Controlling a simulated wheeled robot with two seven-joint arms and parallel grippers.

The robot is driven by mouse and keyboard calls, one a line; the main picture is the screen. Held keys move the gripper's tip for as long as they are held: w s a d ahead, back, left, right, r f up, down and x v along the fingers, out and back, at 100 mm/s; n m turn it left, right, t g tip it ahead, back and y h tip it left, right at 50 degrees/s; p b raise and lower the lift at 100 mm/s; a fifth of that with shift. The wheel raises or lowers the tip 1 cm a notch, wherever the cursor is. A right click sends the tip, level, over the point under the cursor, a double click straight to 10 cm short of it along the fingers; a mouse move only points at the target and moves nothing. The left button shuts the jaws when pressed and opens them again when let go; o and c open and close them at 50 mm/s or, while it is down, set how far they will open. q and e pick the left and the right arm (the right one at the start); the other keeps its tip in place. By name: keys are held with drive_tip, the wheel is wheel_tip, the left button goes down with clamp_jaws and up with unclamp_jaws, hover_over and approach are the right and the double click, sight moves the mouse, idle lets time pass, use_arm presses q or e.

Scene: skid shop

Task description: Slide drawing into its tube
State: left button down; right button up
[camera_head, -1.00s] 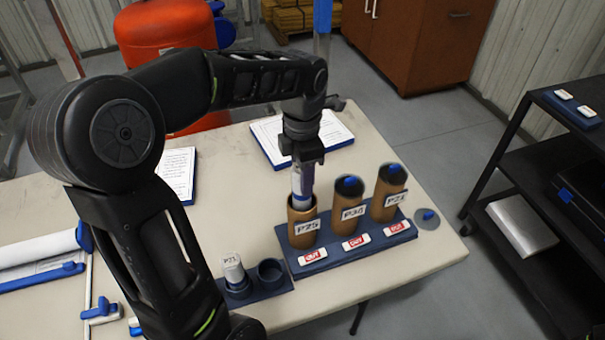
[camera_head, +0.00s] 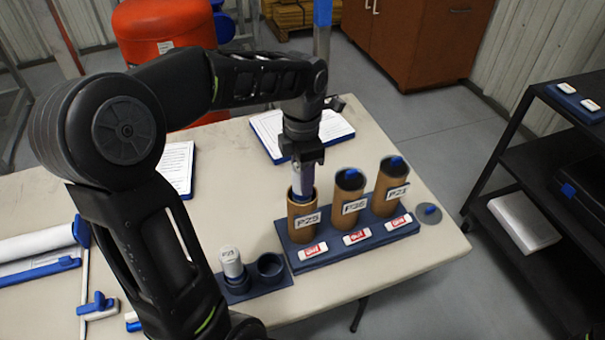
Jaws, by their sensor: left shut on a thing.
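My left gripper (camera_head: 303,162) points down and is shut on the top of a rolled drawing (camera_head: 303,179). The drawing stands upright, its lower part inside the leftmost brown tube (camera_head: 303,238), its top still above the rim. The tube's label is small and may read P25 or P29. A middle tube (camera_head: 351,222) and a right tube (camera_head: 392,205) stand beside it, each with some blue at its dark top. All three stand in a blue rack (camera_head: 310,262) with red-and-white tags in front. My right gripper is out of view.
A white labelled roll (camera_head: 232,262) stands in a small blue holder, beside an empty round socket (camera_head: 270,266). A grey disc with a blue knob (camera_head: 430,211) lies right of the rack. Papers (camera_head: 270,130) lie behind. A dark cart (camera_head: 540,160) stands right of the table.

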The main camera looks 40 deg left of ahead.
use_arm(q)
drive_tip(key=shift+f+b, duration=1.15)
drive_tip(key=shift+f, duration=0.35)
idle(0.3)
drive_tip(key=c, duration=0.8)
unclamp_jaws()
drive_tip(key=shift+o, duration=0.7)
drive_tip(key=shift+o, duration=1.4)
drive_tip(key=shift+r, duration=0.15)
drive_tip(key=shift+r+p, duration=2.6)
drive_tip(key=shift+r, duration=0.85)
